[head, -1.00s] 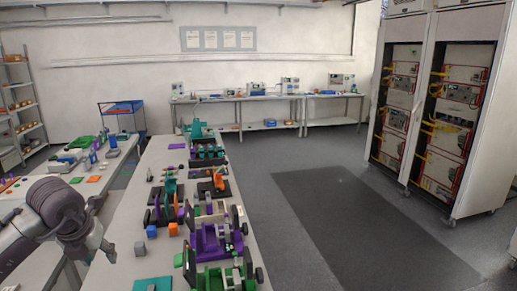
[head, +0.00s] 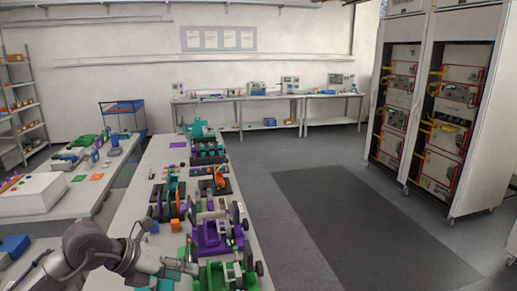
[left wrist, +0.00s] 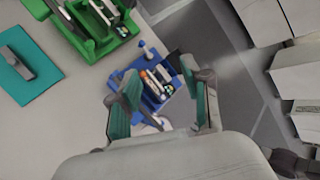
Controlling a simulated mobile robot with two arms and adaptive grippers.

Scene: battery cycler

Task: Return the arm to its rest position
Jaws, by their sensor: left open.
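My left arm enters the head view at the bottom left and reaches right across the near part of the long workbench (head: 128,212). My left gripper (head: 186,265) is beside the green fixture (head: 222,276) at the near end, above the bench. In the left wrist view the two fingers of this gripper (left wrist: 160,72) are spread with nothing held. Beyond and between them stands a blue fixture (left wrist: 152,92) with small parts in it. The green fixture also shows at the upper left there (left wrist: 92,42). My right gripper is in neither view.
A purple fixture (head: 212,240) and an orange cube (head: 175,225) are close to the arm. A teal plate (left wrist: 22,78) lies flat on the bench. A white box (head: 32,194) stands on the left bench. The floor right of the bench is open up to the tall cabinets (head: 440,110).

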